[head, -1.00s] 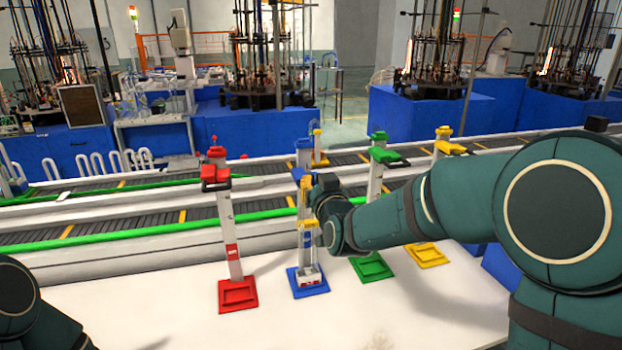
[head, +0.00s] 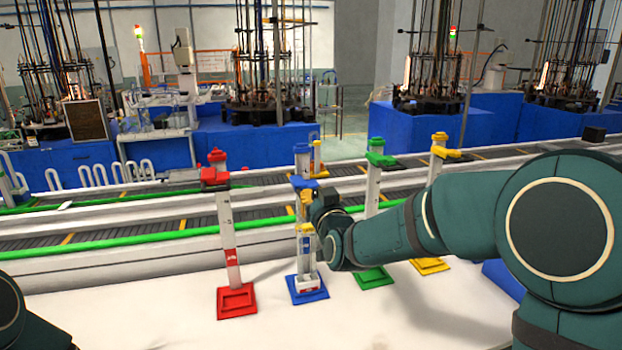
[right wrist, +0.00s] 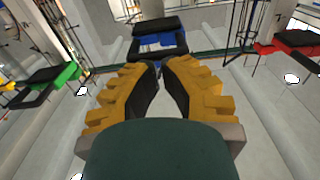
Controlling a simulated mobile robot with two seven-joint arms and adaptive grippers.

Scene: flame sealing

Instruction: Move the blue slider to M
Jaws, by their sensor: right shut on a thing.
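The blue slider (head: 309,183) sits on an upright post on a blue base (head: 307,290) in the head view, a little below the blue cap (head: 302,149). My right gripper (head: 305,203) is at the slider's front and shut on it. In the right wrist view my yellow fingers (right wrist: 160,68) close in on the blue slider (right wrist: 158,42), which has a black top. The letter marks on the post, M among them, are hidden or too small to read. My left gripper is out of view; only part of my left arm shows at lower left.
A red post (head: 228,235) stands left of the blue one. A green post (head: 373,190) and a yellow post (head: 436,170) stand to its right, partly behind my right arm. The white table (head: 170,320) has clear room in front. A conveyor (head: 120,220) runs behind.

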